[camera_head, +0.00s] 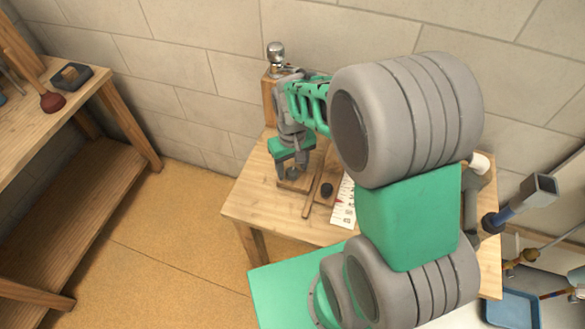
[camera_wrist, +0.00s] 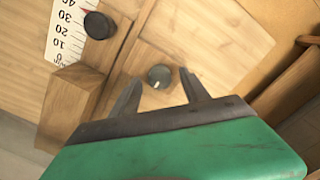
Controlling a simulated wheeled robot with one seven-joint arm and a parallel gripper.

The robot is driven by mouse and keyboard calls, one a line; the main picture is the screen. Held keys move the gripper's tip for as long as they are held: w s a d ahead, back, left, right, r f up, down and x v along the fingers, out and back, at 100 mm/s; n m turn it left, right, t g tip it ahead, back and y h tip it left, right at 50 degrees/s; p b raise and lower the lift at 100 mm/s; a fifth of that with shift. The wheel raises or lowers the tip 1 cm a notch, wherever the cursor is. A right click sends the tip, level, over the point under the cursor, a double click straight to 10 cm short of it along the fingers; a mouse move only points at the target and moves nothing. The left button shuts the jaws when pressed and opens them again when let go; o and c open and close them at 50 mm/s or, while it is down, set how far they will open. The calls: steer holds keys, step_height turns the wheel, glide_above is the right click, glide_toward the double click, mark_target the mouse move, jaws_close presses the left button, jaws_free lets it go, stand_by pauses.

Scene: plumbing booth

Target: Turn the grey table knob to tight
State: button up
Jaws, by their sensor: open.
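The grey table knob (camera_wrist: 159,76) is a small round dark-grey knob with a pale pointer mark, set on a square wooden block (camera_wrist: 150,97). In the wrist view my gripper (camera_wrist: 160,83) is open, one finger on each side of the knob, with visible gaps to it. I cannot tell from this view how far above the knob the fingertips are. In the head view my gripper (camera_head: 292,162) points down over the block at the left part of the wooden table (camera_head: 245,205). The knob is mostly hidden there by the fingers. No tight marking is readable.
A black knob (camera_wrist: 98,25) stands beside a white numbered scale (camera_wrist: 68,32) with a red mark. A wooden block (camera_wrist: 70,105) rises near my left finger in the wrist view. A wooden post with a metal-topped fitting (camera_head: 276,58) stands at the table's back left.

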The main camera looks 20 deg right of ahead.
steer(key=shift+f, duration=0.5)
jaws_close()
